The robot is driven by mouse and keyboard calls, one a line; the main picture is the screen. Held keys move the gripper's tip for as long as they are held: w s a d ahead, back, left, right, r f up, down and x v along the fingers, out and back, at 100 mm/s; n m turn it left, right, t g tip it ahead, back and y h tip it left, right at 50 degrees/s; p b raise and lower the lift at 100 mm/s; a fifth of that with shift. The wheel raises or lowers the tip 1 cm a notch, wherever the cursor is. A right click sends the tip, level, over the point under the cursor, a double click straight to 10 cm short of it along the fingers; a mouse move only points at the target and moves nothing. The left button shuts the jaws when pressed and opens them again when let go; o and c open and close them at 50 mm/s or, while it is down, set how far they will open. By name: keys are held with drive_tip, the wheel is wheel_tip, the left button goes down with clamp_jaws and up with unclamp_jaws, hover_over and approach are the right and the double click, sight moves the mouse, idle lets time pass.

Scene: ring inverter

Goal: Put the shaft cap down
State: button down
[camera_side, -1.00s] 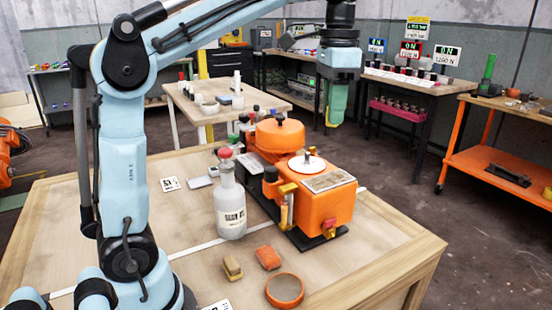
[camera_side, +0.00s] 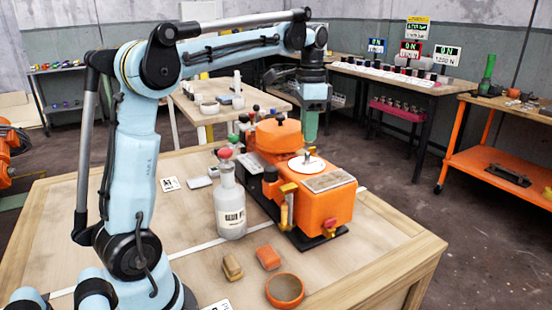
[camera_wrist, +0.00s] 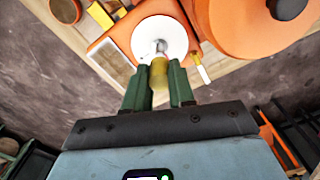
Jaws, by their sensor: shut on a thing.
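In the wrist view, my gripper (camera_wrist: 160,68) is shut on a small yellowish, brass-coloured piece, which I take for the shaft cap (camera_wrist: 159,76). The cap cannot be made out in the side view. The orange machine (camera_side: 325,208) carries a white disc (camera_side: 306,165) with a small metal stub at its centre. In the wrist view, the white disc (camera_wrist: 150,38) lies beyond the fingertips, partly behind the cap.
A bottle with a red top (camera_side: 230,205) stands left of the machine. Two small blocks, one tan (camera_side: 232,265) and one orange (camera_side: 268,257), and a round orange dish (camera_side: 284,291) lie in front. The wooden table (camera_side: 400,250) is clear at the right front.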

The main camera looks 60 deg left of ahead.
sight(308, 153)
drive_tip(key=shift+f, duration=1.35)
drive_tip(key=shift+f, duration=0.6)
drive_tip(key=c, duration=1)
unclamp_jaws()
drive_tip(key=shift+o, duration=0.2)
drive_tip(key=shift+r, duration=0.15)
